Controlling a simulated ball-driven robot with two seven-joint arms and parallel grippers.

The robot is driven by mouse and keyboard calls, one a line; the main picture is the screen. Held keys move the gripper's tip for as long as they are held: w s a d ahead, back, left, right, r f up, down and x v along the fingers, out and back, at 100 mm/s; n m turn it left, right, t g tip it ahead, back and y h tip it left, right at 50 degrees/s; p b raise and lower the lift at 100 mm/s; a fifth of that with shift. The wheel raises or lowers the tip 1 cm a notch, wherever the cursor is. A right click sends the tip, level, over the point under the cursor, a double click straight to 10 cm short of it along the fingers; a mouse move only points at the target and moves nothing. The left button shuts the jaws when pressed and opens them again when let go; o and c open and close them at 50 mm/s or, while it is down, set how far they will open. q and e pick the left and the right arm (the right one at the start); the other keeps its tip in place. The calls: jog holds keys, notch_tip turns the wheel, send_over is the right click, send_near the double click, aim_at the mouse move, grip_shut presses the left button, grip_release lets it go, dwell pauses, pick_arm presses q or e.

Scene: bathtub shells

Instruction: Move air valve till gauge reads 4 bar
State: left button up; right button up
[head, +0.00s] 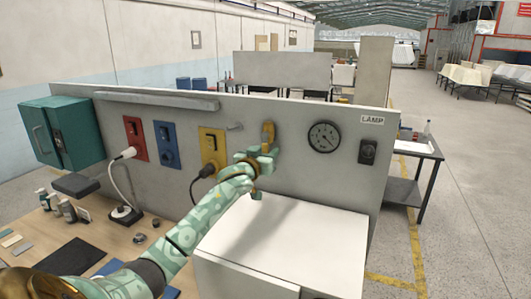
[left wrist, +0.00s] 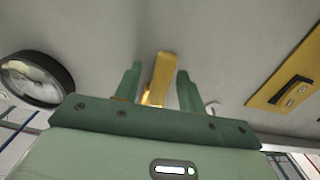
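The air valve has a yellow lever (head: 268,132) on the grey panel, pointing roughly upward. The round gauge (head: 324,137) with a dark rim is to its right; its needle is too small to read. My left gripper (head: 264,157) is at the valve, its hand covering the lower part. In the left wrist view, the yellow lever (left wrist: 162,72) stands between the two open green fingers of my left gripper (left wrist: 157,88), with a gap on each side. The gauge (left wrist: 36,80) shows there at the left, seen at a slant. My right gripper is not in view.
A lamp switch (head: 368,151) is right of the gauge. Yellow (head: 213,149), blue (head: 167,145) and red (head: 136,139) plates are left of the valve. A white box top (head: 290,240) lies below my left gripper. A black plug and cable hang near my forearm.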

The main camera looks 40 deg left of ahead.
pick_arm(q)
grip_shut()
jog(key=n+p, duration=0.1)
jog(key=p, duration=0.1)
jog(key=d+r+n+p, duration=0.1)
jog(key=p, duration=0.1)
jog(key=n+p, duration=0.2)
jog(key=shift+w+d+r, duration=0.15)
jog(key=shift+w+d, duration=0.2)
jog(key=shift+d, duration=0.05)
jog(key=shift+d+n+p, duration=0.2)
jog(key=shift+n+p, duration=0.4)
jog(key=shift+p, duration=0.05)
jog(key=shift+f, duration=0.25)
grip_release()
jog(key=shift+w, duration=0.1)
